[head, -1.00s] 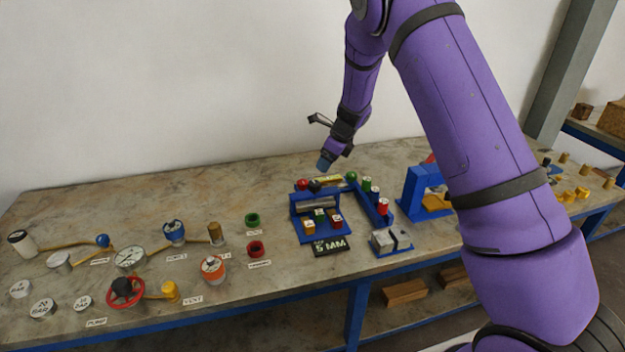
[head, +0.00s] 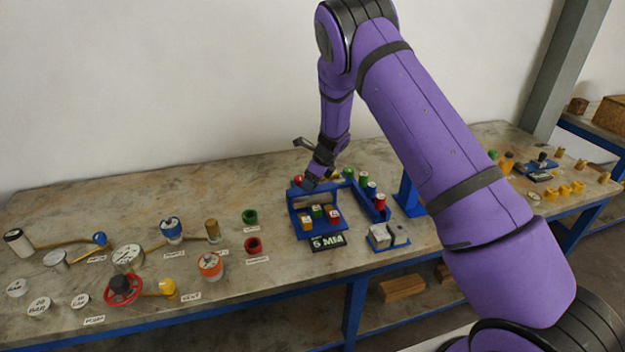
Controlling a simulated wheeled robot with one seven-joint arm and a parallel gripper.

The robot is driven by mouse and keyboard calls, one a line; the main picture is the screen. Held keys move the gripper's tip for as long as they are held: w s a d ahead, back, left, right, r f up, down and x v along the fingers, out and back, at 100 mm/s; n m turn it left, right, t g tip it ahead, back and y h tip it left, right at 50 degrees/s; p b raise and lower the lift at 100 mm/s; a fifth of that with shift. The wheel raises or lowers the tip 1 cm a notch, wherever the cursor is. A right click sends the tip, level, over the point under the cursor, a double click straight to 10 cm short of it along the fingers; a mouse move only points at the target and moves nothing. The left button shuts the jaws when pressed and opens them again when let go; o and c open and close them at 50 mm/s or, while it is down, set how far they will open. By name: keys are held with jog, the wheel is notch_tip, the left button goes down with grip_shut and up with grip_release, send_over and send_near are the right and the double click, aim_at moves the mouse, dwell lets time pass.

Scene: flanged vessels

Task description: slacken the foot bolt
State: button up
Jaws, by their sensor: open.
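My gripper (head: 309,182) is open and points down over the back of a blue rack (head: 296,222) in the middle of the bench. Its fingertips are small and partly lost against the rack, and I cannot tell whether they touch anything. The rack carries several small coloured blocks, and a dark sign reading about "5 MM" (head: 327,243) stands in front. A red-topped piece (head: 298,180) sits just left of my gripper. I cannot make out which piece is the foot bolt; it may be hidden or too small.
A blue rail with coloured caps (head: 371,189) and a grey block (head: 381,235) stand right of the rack. A blue frame (head: 408,197) is partly behind my arm. Gauges and a red handwheel (head: 122,289) fill the left. The bench's back left is clear.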

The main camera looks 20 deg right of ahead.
jog(key=c, duration=0.9)
